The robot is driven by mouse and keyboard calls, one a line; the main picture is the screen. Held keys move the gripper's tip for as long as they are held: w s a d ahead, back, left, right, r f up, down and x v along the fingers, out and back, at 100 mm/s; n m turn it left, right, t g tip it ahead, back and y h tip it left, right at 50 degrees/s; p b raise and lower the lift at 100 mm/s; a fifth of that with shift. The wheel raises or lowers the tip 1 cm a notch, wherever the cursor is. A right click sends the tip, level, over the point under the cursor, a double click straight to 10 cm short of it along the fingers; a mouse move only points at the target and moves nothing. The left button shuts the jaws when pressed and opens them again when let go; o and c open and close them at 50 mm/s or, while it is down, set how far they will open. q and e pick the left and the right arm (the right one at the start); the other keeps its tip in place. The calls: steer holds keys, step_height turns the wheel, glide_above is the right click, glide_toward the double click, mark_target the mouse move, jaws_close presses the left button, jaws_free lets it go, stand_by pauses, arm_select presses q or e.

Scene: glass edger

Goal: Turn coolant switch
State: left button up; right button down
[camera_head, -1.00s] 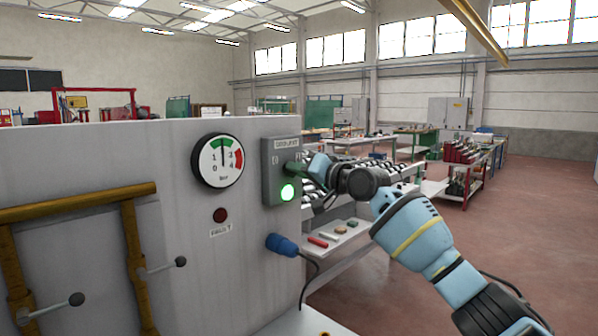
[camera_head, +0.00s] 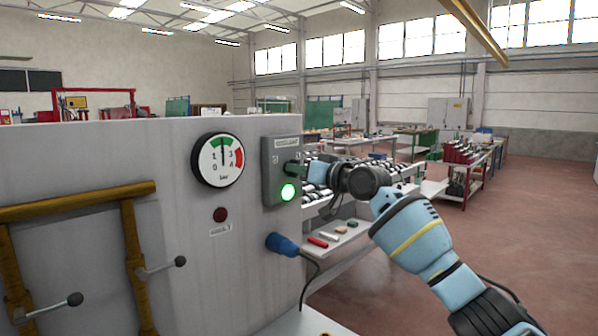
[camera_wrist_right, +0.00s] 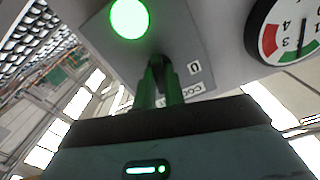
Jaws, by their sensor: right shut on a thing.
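The coolant switch box (camera_head: 269,190) is a grey plate on the machine's front panel, with a label at its top and a lit green lamp (camera_head: 288,192) at its lower right. My right gripper (camera_head: 297,168) reaches it from the right and is shut on the switch knob, which the fingers mostly hide. In the right wrist view the two green fingers (camera_wrist_right: 163,85) close around the dark knob (camera_wrist_right: 157,62), below the lit lamp and beside a "0" mark (camera_wrist_right: 194,68). My left gripper is not in view.
A pressure gauge (camera_head: 218,160) and a dark red fault lamp (camera_head: 220,215) sit left of the box. A blue plug (camera_head: 282,244) with a cable juts out below it. Yellow bars with lever handles (camera_head: 162,266) are at the left. Open floor lies to the right.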

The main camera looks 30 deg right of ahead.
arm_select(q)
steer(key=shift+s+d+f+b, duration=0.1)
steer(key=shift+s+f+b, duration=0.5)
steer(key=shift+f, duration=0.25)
arm_select(e)
steer(key=n, duration=1.1)
steer(key=c, duration=1.5)
jaws_free()
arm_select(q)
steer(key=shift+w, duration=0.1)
arm_select(e)
steer(key=shift+s, duration=0.1)
